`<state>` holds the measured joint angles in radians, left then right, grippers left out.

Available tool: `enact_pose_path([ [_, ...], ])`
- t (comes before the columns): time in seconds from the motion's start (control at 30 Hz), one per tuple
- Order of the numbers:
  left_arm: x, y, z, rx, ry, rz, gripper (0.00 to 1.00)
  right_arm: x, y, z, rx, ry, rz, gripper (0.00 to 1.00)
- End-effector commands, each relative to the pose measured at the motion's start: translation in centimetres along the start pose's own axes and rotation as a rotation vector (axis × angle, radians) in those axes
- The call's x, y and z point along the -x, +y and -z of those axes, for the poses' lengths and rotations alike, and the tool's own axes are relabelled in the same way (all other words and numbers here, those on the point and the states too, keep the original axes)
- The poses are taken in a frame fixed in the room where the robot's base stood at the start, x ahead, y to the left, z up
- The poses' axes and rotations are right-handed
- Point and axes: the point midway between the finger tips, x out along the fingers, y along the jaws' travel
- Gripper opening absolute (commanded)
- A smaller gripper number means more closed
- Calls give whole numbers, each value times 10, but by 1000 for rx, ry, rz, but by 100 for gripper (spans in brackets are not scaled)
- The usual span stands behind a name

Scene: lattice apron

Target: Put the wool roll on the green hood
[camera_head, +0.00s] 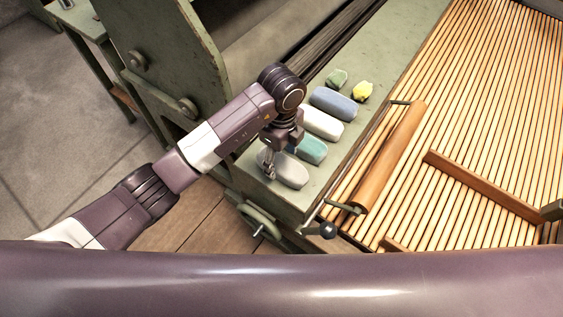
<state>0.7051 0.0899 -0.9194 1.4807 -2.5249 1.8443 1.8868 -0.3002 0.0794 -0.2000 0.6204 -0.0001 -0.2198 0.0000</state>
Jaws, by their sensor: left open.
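Several soft wool rolls lie in a row on the flat green top of the machine, which looks like the green hood (322,182). Nearest is a light grey roll (291,172), then a teal roll (313,150), a white roll (322,122) and a blue roll (334,103). I cannot tell which one the task means. My left gripper (268,163) points down at the left end of the grey roll. It is open, and the arm hides part of the teal roll. Whether its fingers touch the grey roll is unclear. My right gripper is out of view.
Small green (337,78) and yellow (362,91) pieces lie at the far end of the row. A handwheel (259,222) sits below the green edge.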

Motion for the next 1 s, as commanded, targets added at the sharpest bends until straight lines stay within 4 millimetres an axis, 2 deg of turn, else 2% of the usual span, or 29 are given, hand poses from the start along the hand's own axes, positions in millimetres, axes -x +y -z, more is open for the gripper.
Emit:
enact_pose_path([
  [0.03, 12, -2, -1, 0, -2, 6, 59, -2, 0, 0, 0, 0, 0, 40],
  [0.2, 49, -2, -1, -1, -2, 6, 59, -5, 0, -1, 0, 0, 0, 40],
  [0.4, 82, -1, -1, 1, -3, 3, 59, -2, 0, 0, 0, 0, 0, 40],
  [0.6, 91, 0, 0, 0, 0, 0, 59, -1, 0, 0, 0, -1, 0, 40],
  [1.0, 91, 0, 0, 1, 0, 0, 59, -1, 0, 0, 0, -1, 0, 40],
])
